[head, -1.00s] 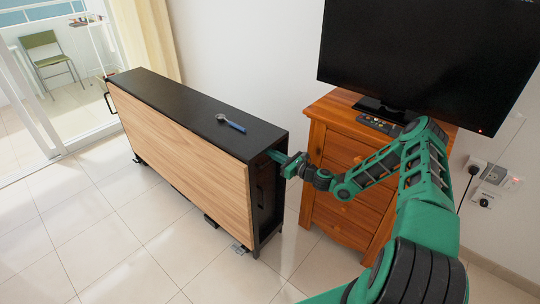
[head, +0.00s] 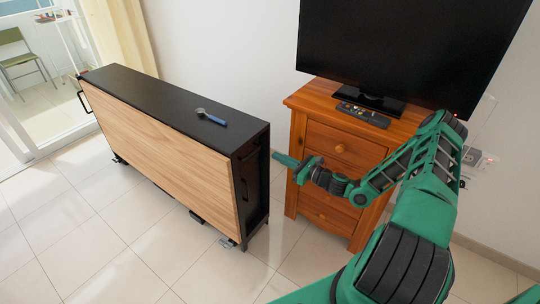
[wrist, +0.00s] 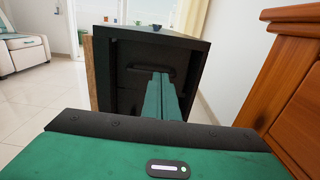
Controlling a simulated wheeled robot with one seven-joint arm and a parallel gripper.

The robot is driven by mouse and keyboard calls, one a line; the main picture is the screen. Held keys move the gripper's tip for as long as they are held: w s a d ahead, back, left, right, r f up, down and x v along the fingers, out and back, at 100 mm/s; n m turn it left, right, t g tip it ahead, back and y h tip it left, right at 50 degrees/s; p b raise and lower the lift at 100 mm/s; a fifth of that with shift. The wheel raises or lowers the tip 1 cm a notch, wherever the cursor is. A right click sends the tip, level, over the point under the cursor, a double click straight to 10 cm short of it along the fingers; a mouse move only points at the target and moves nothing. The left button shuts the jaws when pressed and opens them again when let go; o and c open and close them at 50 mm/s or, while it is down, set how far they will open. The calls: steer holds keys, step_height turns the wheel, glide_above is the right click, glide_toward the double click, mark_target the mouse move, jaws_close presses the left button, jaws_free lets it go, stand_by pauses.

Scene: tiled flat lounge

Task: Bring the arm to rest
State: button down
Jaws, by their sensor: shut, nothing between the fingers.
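My gripper (head: 280,158) is at the end of my green arm, between the black and wood folding table and the wooden drawer chest. Its fingers point left toward the table's narrow end. In the wrist view my gripper's fingers (wrist: 162,92) lie side by side, shut with nothing between them. They point at the table's end panel (wrist: 122,78), which has a dark handle (wrist: 151,71). In the head view a small gap shows between the fingertips and the table.
The folding table (head: 175,150) carries a blue-handled tool (head: 212,117) on top. The chest (head: 335,135) bears a television (head: 410,45) and a remote (head: 363,114), close behind my arm. Tiled floor (head: 130,240) is clear in front. A glass door stands at far left.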

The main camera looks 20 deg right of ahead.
steer(key=s+a+r+n+g, duration=0.1)
steer(key=s+a+n+g, duration=0.1)
steer(key=s+n+g, duration=0.4)
steer(key=s+a+r+n+g, duration=0.2)
steer(key=s+n+g, duration=0.35)
steer(key=n, duration=0.25)
steer(key=s+d+r+n+g+h, duration=0.1)
steer(key=s+d+r+n+h, duration=0.2)
steer(key=s+r, duration=0.5)
steer(key=s+d+r+n+g+h, duration=0.1)
steer(key=s+d+r+n+h, duration=0.2)
steer(key=s+r, duration=0.5)
steer(key=s+d+r+n+g+h, duration=0.1)
steer(key=s+d+r+n+h, duration=0.2)
steer(key=s+r, duration=0.5)
steer(key=s, duration=0.8)
steer(key=shift+r+g, duration=0.35)
steer(key=shift+s, duration=0.1)
